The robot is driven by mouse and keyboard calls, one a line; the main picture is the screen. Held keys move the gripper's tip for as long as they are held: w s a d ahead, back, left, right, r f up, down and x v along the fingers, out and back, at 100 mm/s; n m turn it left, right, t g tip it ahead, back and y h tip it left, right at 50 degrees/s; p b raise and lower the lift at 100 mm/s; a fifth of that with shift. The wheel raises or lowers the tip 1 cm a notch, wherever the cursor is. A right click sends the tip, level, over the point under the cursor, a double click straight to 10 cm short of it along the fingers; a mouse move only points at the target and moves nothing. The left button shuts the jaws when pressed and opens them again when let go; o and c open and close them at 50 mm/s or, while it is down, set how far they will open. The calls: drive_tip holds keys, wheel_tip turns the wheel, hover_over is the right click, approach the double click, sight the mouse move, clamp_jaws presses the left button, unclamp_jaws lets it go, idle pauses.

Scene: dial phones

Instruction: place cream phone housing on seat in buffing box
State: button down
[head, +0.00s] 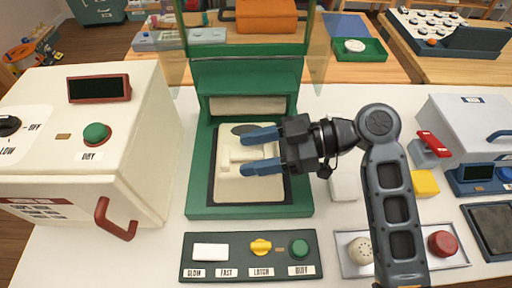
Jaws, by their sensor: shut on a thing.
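The green buffing box (202,190) stands in the middle of the white table, its front open towards me and a clear-sided hood raised above it. A dark-edged bed (215,193) lies on its floor. My gripper (248,151) reaches into the box from the right, its two blue fingers pointing left. It is shut on the cream phone housing (236,153), which is over the pale seat area. The fingers and the similar colours hide part of the housing. I cannot tell whether it touches the seat. A grey oval pad (242,129) shows just behind it.
A control panel (250,273) with a yellow knob and green button lies in front of the box. A cream machine (140,110) with a red handle stands left. A tray (352,268) with round parts, a yellow block (425,183) and a grey machine (470,115) are right.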

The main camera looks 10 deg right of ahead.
drive_tip(key=shift+c, duration=1.4)
unclamp_jaws()
drive_tip(key=b+v, duration=0.2)
drive_tip(key=v, duration=1)
drive_tip(key=shift+r, duration=0.1)
